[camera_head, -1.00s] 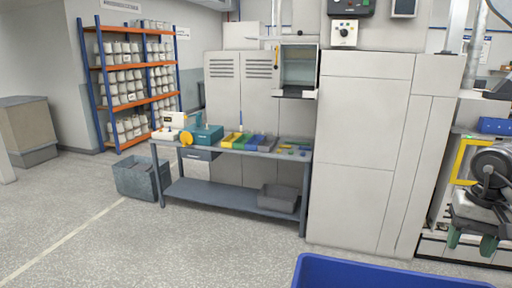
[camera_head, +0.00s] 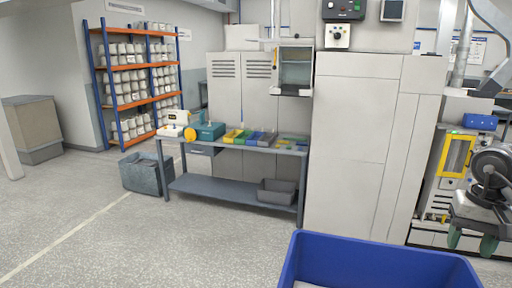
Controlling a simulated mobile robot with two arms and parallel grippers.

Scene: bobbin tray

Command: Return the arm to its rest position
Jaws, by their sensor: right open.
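My right gripper (camera_head: 468,241) is at the right edge of the head view, pointing down with its greenish fingers spread apart. Nothing shows between the fingers. It hangs in front of the machines at the right, apart from the blue bin below and to its left. My left gripper is not in view.
A large blue bin (camera_head: 384,246) stands close at the bottom right, with a pale thing partly visible inside. A grey workbench (camera_head: 235,191) with small coloured trays stands farther back. A grey tub (camera_head: 144,174) sits on the floor beside it.

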